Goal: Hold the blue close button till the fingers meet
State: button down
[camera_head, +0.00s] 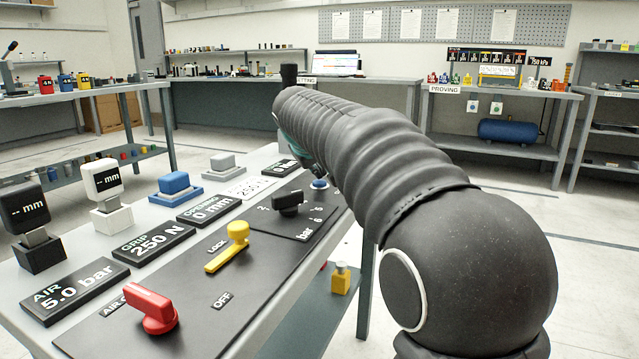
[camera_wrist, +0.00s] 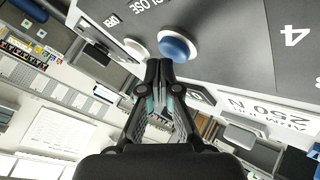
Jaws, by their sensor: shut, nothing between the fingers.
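The blue close button (camera_wrist: 178,46) is a round domed cap on a white ring in the dark panel, with an upside-down "CLOSE" label beside it. In the head view the blue button (camera_head: 320,184) shows at the panel's far end, just left of my arm. My gripper (camera_wrist: 158,66) is shut and empty, its fingertips together at the near edge of the button in the wrist view. I cannot tell whether they touch the cap. A white button (camera_wrist: 136,50) sits beside it, near the "OPEN" label. In the head view my arm hides most of my gripper.
The sloping panel carries a red lever (camera_head: 152,309), a yellow lever (camera_head: 230,246) and a black knob (camera_head: 288,202). The "GRIP 250 N" plate (camera_head: 153,243) and the "AIR 5.0 bar" plate (camera_head: 75,291) lie left of it. Benches stand behind, with open floor between.

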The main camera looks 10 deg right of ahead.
aim_at(318, 182)
jog(key=shift+f+b, duration=0.4)
jog(key=shift+f, duration=0.15)
dwell(0.8)
jog(key=shift+r, duration=0.15)
dwell(3.4)
jog(key=shift+r+p, duration=0.85)
jog(key=shift+p, duration=0.05)
jog(key=shift+r+p, duration=2.2)
jog(key=shift+r, duration=0.3)
